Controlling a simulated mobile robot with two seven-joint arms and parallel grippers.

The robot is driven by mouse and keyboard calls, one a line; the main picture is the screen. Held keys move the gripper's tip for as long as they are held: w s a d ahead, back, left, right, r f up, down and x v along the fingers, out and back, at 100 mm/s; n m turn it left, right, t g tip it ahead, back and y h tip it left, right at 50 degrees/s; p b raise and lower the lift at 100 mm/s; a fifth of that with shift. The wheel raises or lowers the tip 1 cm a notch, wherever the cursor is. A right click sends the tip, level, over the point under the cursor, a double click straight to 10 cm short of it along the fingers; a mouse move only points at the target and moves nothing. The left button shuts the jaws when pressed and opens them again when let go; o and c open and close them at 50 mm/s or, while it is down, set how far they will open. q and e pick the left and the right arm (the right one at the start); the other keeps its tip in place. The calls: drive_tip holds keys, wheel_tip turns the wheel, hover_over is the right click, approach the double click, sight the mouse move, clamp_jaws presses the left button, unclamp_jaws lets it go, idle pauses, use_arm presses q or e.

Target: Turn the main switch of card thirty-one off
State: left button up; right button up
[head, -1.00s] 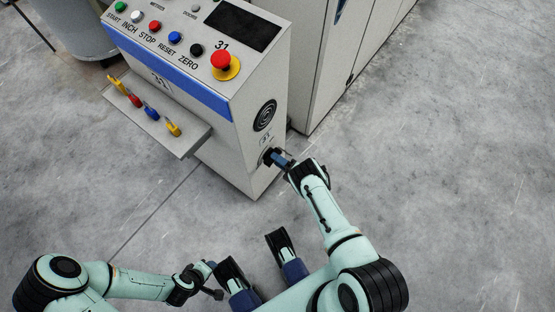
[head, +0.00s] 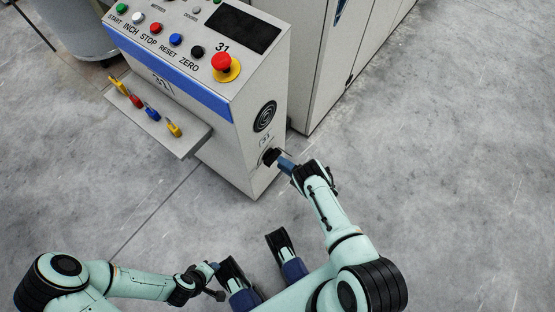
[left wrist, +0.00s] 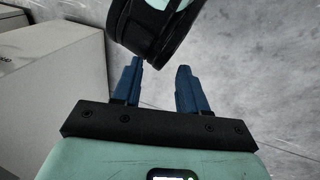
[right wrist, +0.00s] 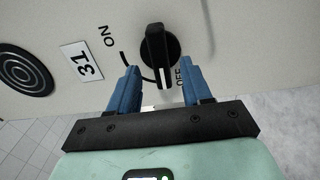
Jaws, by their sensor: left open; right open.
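The main switch is a black rotary knob (right wrist: 158,55) on the light side face of card thirty-one's control cabinet. My left gripper (left wrist: 159,68) is open and empty, low over the floor.
A 31 plate (right wrist: 82,61) and a round black grille (right wrist: 25,73) sit beside the switch. The cabinet top has push buttons and a red emergency stop (head: 222,62). A shelf (head: 185,146) with several coloured padlocks juts out in front. Floor to the right is clear.

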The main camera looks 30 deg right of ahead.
use_arm(q)
drive_tip(key=shift+g+h, duration=0.3)
drive_tip(key=shift+g, duration=0.4)
drive_tip(key=s+r, duration=0.1)
drive_tip(key=s+d+r+p, duration=0.1)
drive_tip(key=s+r+p, duration=0.1)
drive_tip(key=s, duration=0.1)
drive_tip(key=shift+d, duration=0.4)
use_arm(e)
drive_tip(key=v, duration=0.9)
drive_tip(key=shift+s, duration=0.25)
use_arm(q)
drive_tip(key=shift+w, duration=0.1)
use_arm(e)
drive_tip(key=shift+r, duration=0.1)
